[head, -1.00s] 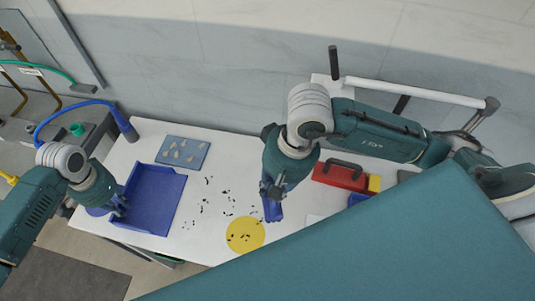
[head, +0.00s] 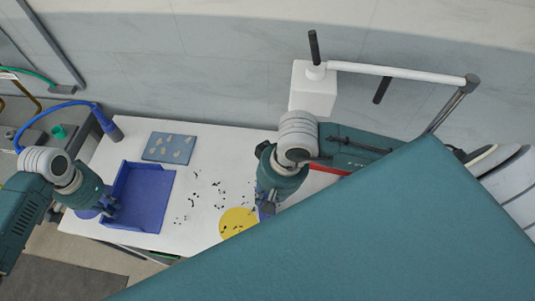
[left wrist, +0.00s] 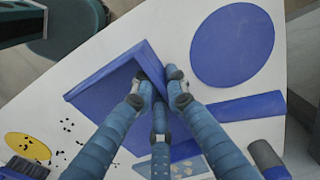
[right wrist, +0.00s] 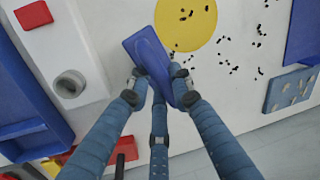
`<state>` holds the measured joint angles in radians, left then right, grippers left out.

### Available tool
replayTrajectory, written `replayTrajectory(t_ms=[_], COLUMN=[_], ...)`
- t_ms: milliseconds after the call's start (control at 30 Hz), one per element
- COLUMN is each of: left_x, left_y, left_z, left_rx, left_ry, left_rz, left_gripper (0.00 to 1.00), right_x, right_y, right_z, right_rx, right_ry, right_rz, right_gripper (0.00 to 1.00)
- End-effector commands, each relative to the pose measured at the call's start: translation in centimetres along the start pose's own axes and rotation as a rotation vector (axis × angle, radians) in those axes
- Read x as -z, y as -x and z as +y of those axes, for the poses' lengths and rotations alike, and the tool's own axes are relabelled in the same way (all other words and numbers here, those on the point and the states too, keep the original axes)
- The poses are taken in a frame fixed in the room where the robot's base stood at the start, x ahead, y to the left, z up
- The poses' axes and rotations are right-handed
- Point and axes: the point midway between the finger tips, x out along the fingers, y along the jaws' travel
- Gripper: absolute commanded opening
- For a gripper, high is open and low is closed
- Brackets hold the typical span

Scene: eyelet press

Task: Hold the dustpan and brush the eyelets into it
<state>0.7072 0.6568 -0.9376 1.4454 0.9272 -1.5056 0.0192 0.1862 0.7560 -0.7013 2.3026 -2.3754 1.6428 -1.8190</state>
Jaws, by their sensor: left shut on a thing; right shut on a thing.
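The blue dustpan (head: 145,195) lies on the left part of the white table, and its corner also shows in the left wrist view (left wrist: 100,100). My left gripper (head: 108,208) is shut on its left side. My right gripper (head: 268,207) is shut on the blue brush, whose handle (right wrist: 147,50) shows between the fingers in the right wrist view. The brush's dark bristles (left wrist: 25,168) show in the left wrist view, beside the yellow disc. Small black eyelets (head: 195,190) lie scattered between dustpan and brush, some on the yellow disc (head: 232,224).
A blue-grey mat with pale pieces (head: 168,148) lies behind the dustpan. A round blue thing (left wrist: 232,45) is beside the dustpan. A red case (head: 325,170) is mostly hidden behind my right arm. A white fixture (right wrist: 85,60) and a blue bin (right wrist: 25,110) show near the brush.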

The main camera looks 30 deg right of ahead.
Motion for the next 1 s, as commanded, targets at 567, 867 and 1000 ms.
replayTrajectory(t_ms=[567,867,1000], left_x=[0.0,0.0,0.0], left_y=[0.0,0.0,0.0], left_z=[0.0,0.0,0.0], left_rx=[0.000,0.000,0.000], left_ry=[0.000,0.000,0.000], left_rz=[0.001,0.000,0.000], left_gripper=[0.00,0.00,0.00], right_x=[0.7,1.0,1.3], right_y=[-0.4,-0.8,-0.9], right_z=[-2.6,-4.2,-5.0], right_rx=[0.004,0.001,0.002], right_ry=[0.002,0.000,0.001], right_rz=[0.002,0.001,0.001], right_gripper=[0.00,0.00,0.00])
